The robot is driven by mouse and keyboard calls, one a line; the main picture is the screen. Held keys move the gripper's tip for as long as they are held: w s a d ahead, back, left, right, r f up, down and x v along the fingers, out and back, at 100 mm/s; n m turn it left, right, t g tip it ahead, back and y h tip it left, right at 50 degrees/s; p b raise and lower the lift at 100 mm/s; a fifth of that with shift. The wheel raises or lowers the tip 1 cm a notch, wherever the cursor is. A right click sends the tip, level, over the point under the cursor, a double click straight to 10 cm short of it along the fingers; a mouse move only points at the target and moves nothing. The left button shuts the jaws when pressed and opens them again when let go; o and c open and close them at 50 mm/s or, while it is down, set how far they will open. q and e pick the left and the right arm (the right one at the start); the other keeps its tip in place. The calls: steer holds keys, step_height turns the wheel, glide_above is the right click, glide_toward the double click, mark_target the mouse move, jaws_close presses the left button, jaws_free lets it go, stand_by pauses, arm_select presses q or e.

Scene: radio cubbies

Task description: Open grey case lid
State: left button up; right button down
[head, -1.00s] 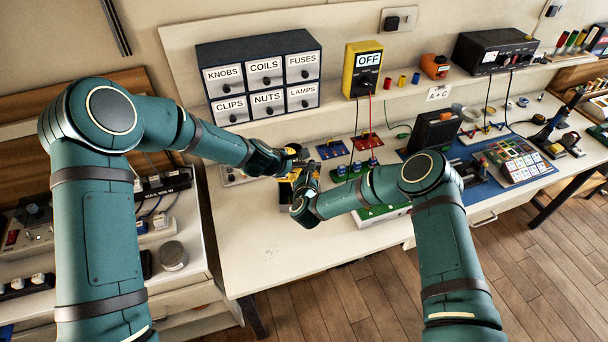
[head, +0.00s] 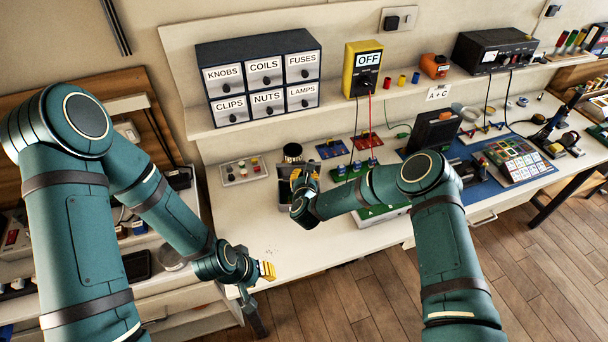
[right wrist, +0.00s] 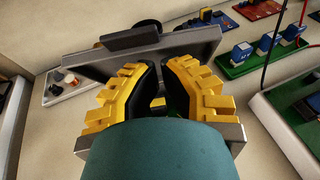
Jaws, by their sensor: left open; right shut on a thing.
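The grey case (head: 284,196) stands on the white bench, mostly hidden behind my right gripper in the head view. In the right wrist view its grey lid (right wrist: 190,48) is a tilted panel beyond the fingers, with a black knob or handle (right wrist: 143,36) at its far edge. The knob also shows upright in the head view (head: 292,152). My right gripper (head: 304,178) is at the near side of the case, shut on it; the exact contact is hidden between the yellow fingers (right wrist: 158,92). My left gripper (head: 258,284) is open and empty, apart from the case, near the bench's front left corner.
A panel of small knobs (head: 243,171) lies left of the case. Blue (head: 332,149) and red (head: 367,141) boards and a green board (head: 356,169) lie to the right. A labelled drawer unit (head: 260,76) stands on the shelf above. The bench in front is clear.

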steer(key=shift+w+r+g, duration=0.45)
steer(key=shift+w+g, duration=0.25)
steer(key=shift+w, duration=0.1)
steer(key=shift+w+b, duration=0.2)
steer(key=shift+b, duration=0.35)
steer(key=shift+w+r, duration=0.15)
steer(key=shift+w, duration=0.15)
arm_select(q)
steer(key=shift+s+f, duration=0.35)
steer(key=shift+f, duration=0.5)
arm_select(e)
steer(key=shift+s, duration=0.15)
steer(key=v, duration=1.2)
steer(key=shift+a+r, duration=0.1)
